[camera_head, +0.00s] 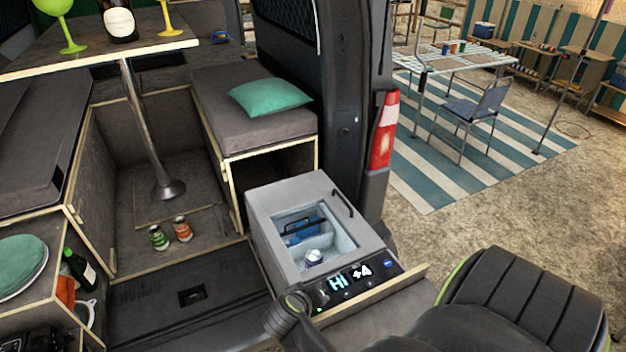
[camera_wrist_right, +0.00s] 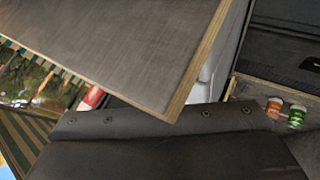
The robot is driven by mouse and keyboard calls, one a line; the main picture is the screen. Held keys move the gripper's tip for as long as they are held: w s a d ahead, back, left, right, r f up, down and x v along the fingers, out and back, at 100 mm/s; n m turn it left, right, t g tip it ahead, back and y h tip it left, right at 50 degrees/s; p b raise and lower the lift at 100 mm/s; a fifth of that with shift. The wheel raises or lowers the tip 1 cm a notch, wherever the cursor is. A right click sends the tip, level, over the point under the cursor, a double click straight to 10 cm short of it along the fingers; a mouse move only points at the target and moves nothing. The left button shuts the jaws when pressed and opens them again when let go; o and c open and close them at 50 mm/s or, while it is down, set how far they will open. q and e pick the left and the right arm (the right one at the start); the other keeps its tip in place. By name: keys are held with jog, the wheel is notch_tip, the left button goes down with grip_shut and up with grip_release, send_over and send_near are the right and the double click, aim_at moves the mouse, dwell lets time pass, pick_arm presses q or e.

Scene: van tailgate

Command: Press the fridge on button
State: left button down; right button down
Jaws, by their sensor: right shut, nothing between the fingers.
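The fridge (camera_head: 262,230) is a grey box at the van's rear edge. Its lid window shows a white-capped item and blue things inside. Its front control panel (camera_head: 376,281) is lit and reads "HI" and "+4", with small marks along it and a blue badge at its right end. My right gripper (camera_head: 297,302) is at the panel's left end, shut and empty. The dark arm hides the panel's lower left corner. I cannot tell whether the gripper touches the panel, and the on button cannot be made out. My left gripper is not in view.
A wooden ledge (camera_head: 372,309) runs before the fridge. A bench with a green cushion (camera_head: 269,96) stands behind it. A green can (camera_head: 158,237) and an orange can (camera_head: 182,229) stand on the van floor. The wrist view shows a grey board's corner (camera_wrist_right: 150,60) close by.

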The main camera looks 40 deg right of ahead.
jog(key=shift+r, duration=0.4)
notch_tip(320, 180, up, 6)
dwell(0.6)
dwell(0.5)
